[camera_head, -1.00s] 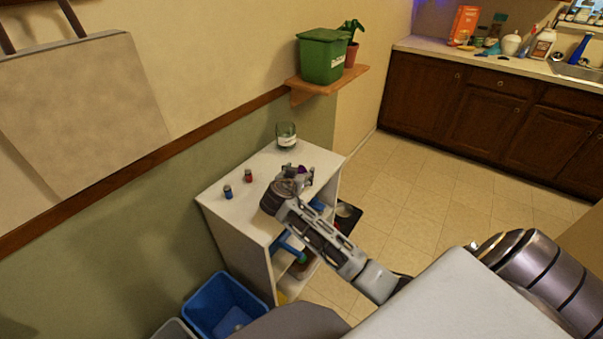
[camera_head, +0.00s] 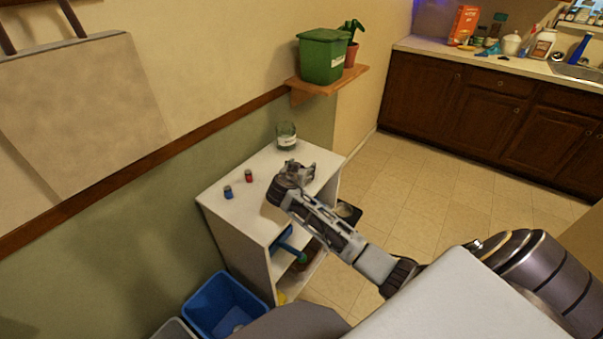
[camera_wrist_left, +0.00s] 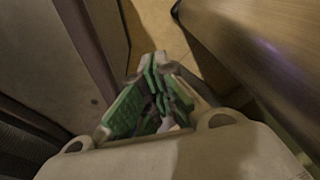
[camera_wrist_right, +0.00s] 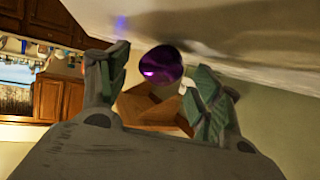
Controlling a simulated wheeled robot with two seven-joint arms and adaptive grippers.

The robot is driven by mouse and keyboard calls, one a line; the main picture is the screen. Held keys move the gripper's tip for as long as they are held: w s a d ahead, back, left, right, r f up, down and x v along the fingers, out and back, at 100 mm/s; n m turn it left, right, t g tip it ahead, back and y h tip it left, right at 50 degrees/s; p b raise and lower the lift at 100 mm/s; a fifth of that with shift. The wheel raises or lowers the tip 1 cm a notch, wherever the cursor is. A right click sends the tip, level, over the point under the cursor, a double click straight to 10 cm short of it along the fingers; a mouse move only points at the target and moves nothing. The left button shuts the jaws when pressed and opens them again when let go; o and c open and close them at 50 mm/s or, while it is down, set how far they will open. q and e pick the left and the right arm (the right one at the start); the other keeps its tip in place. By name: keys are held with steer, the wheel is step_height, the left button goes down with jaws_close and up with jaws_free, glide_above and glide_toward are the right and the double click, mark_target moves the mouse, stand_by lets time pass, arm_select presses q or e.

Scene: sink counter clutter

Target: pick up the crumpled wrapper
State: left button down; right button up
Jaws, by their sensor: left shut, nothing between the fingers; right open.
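The crumpled wrapper (camera_wrist_right: 162,65) is a shiny purple lump against the white cabinet top in the right wrist view, which looks upside down. My right gripper (camera_wrist_right: 160,88) is open, and the wrapper shows in the gap between its fingertips; I cannot tell contact. In the head view my right gripper (camera_head: 299,172) is low over the white cabinet top (camera_head: 240,208) and hides the wrapper. My left gripper (camera_wrist_left: 156,75) is shut and empty in the left wrist view, away from the cabinet; it is not seen in the head view.
A blue can (camera_head: 228,192), a red can (camera_head: 249,176) and a glass jar (camera_head: 286,135) stand on the cabinet top. A wall shelf (camera_head: 338,83) holds a green bin (camera_head: 323,58) above. A blue bin (camera_head: 222,306) is on the floor. The tiled floor at right is open.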

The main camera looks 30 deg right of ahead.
steer(key=c, duration=0.9)
steer(key=shift+r, duration=5.05)
